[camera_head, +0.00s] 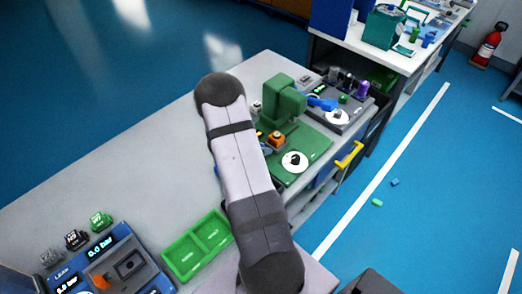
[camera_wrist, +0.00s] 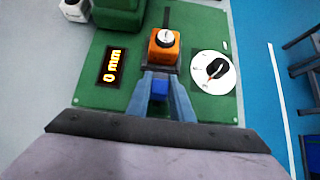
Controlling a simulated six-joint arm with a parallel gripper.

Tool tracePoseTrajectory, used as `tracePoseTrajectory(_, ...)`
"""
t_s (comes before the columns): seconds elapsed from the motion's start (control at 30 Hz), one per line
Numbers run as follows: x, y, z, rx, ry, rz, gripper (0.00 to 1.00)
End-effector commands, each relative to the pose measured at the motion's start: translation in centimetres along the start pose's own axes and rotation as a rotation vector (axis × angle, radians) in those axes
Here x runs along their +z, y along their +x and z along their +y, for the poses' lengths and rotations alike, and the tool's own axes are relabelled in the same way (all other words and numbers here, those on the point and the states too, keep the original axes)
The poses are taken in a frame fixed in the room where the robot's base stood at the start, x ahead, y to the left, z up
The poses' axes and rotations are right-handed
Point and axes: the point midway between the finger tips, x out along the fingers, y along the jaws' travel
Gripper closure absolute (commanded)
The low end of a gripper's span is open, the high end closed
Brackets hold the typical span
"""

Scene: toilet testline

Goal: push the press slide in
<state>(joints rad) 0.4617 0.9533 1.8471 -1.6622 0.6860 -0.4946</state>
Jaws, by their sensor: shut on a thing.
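The green press (camera_head: 283,98) stands on a green base plate (camera_head: 312,146) at the bench's right part. The press slide, an orange block with a white round top (camera_wrist: 164,45), sits on the plate in front of the green press body (camera_wrist: 118,12). It also shows in the head view (camera_head: 277,139). My gripper (camera_wrist: 161,72) reaches the near side of the slide, with its fingers closed together at it; the exact grip is partly hidden. A blue piece shows between the fingers. A display (camera_wrist: 115,67) reads "0 mm". In the head view my arm hides the gripper.
A white dial with a black knob (camera_wrist: 215,70) lies right of the slide. A grey station with a blue lever (camera_head: 322,104) stands behind the press. A green two-part tray (camera_head: 197,246) and a blue pressure unit (camera_head: 117,268) are at the front left.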

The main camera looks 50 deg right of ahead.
Motion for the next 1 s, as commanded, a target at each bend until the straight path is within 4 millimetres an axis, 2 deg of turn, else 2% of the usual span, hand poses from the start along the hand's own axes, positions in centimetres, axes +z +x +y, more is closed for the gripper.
tracePoseTrajectory(0.1,1.9,2.5,-0.1,-0.002,0.011,-0.006,1.00)
tracePoseTrajectory(0.3,5.5,5.7,-0.1,-0.001,0.008,-0.006,1.00)
tracePoseTrajectory(0.43,6.6,6.6,0.0,0.000,0.004,-0.005,1.00)
tracePoseTrajectory(0.73,7.0,6.6,0.0,0.000,0.002,-0.007,1.00)
tracePoseTrajectory(0.77,7.0,6.6,0.0,0.000,0.002,-0.007,0.75)
tracePoseTrajectory(0.8,7.0,6.6,-0.1,0.000,0.002,-0.007,0.66)
tracePoseTrajectory(0.83,7.0,6.6,-0.1,0.000,0.002,-0.007,0.61)
tracePoseTrajectory(1.0,6.9,6.6,0.0,0.000,0.002,-0.005,0.61)
